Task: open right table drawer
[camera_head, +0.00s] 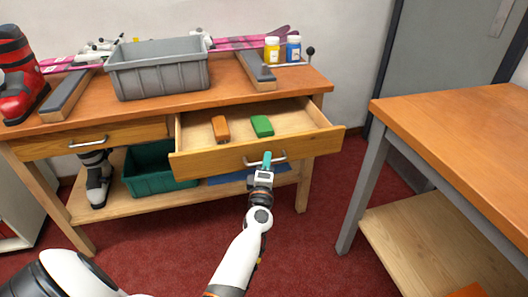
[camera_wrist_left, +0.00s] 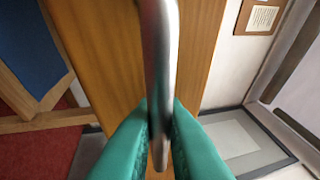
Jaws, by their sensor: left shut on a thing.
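The right table drawer (camera_head: 215,158) is pulled well out of the wooden bench in the head view. An orange block (camera_head: 220,128) and a green block (camera_head: 262,126) lie inside it. My left gripper (camera_head: 267,160) is at the metal handle (camera_head: 280,158) on the drawer's front. In the left wrist view the teal fingers (camera_wrist_left: 160,130) are closed around the handle bar (camera_wrist_left: 160,60), with the wooden drawer front (camera_wrist_left: 105,45) behind it. My right gripper is not in view.
The left drawer (camera_head: 110,136) is shut. A grey bin (camera_head: 160,70), a red boot (camera_head: 18,75) and bottles stand on the bench top. A green bin (camera_head: 155,168) sits on the lower shelf. Another wooden table (camera_head: 460,130) stands at the right, with red carpet between.

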